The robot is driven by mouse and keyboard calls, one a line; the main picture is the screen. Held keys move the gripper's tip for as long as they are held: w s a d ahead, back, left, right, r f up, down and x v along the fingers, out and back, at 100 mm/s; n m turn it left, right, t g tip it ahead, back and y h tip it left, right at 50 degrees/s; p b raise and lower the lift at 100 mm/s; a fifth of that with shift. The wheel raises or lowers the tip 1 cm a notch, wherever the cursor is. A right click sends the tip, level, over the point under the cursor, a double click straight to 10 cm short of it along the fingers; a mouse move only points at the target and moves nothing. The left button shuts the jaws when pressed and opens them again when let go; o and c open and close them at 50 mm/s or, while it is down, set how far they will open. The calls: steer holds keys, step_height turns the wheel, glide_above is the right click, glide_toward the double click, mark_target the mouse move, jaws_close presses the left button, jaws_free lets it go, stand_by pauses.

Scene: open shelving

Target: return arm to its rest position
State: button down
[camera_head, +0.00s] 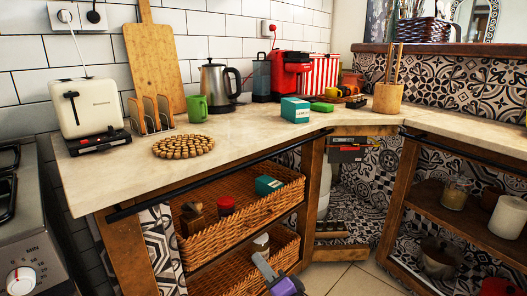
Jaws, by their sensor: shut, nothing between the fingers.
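My gripper (261,262), grey with a purple part behind it, shows at the bottom centre of the head view. Its fingers are shut with nothing between them. It is in front of the lower wicker basket (222,283) and hides part of that basket's right side. Most of my arm is out of view below the frame.
The upper wicker basket (245,213) holds a teal box (268,186) and several small items. The counter (240,130) above carries a toaster (88,107), kettle (218,86) and other things. Open shelves (470,215) stand at right. Bare floor (345,278) shows right of my gripper.

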steer(key=s+d+f+n+t+h, duration=0.1)
steer(key=s+d+f+n+h, duration=0.15)
steer(key=s+d, duration=0.6)
steer(key=s+d+f+n+t+h, duration=0.15)
steer(key=s+d+h, duration=0.35)
steer(key=s, duration=0.7)
steer(key=s+d+r+n+g+h, duration=0.1)
steer(key=s+d, duration=0.2)
steer(key=s, duration=0.7)
steer(key=s+d+r+n+g, duration=0.1)
steer(key=s+d, duration=0.1)
steer(key=s, duration=0.7)
steer(key=s+d+r+n+g+h, duration=0.1)
steer(key=s+d+n, duration=0.15)
steer(key=s, duration=0.75)
step_height(320, 180, up, 30)
steer(key=p, duration=3)
steer(key=shift+f+m, duration=0.2)
steer(key=shift+m, duration=0.25)
steer(key=shift+w, duration=0.1)
